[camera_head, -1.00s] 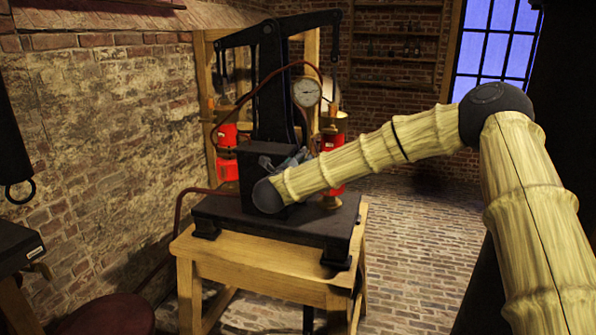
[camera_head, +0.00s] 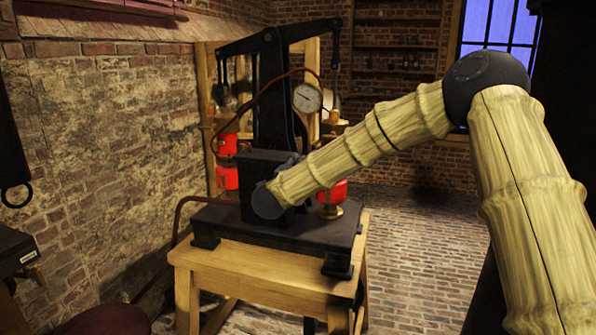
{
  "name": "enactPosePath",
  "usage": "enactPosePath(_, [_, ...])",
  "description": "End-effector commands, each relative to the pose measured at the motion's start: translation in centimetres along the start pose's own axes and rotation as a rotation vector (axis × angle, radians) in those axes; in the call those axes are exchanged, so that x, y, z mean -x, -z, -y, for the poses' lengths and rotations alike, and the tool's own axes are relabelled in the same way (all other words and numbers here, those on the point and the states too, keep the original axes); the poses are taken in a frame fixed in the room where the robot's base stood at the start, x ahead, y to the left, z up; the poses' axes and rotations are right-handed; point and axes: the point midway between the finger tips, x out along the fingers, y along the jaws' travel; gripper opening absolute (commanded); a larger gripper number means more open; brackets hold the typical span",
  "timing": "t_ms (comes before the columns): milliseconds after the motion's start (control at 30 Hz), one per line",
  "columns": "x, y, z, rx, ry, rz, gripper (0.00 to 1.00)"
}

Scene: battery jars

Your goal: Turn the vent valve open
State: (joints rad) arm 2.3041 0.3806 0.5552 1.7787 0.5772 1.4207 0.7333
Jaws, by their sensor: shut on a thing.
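The pump stand (camera_head: 272,95), black with a lever beam on top, stands on a black base plate (camera_head: 270,232). A black box (camera_head: 252,180) sits at its front. My gripper (camera_head: 289,164) is mostly hidden behind my own wrist and forearm; only a small dark grey part shows at the top right of the box. It is shut at the box. The vent valve is hidden there, so its turn angle and the contact with the fingers cannot be seen.
A white round gauge (camera_head: 307,97) is above my forearm. A wooden table (camera_head: 262,262) carries the base plate. Brick floor at right is clear.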

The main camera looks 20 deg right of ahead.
Motion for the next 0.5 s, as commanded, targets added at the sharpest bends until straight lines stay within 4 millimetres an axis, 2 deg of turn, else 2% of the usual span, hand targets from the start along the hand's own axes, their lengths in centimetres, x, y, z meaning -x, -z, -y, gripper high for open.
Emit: enactPosePath(500, [0.09,-0.11,-0.17,0.076,-0.002,0.003,0.22])
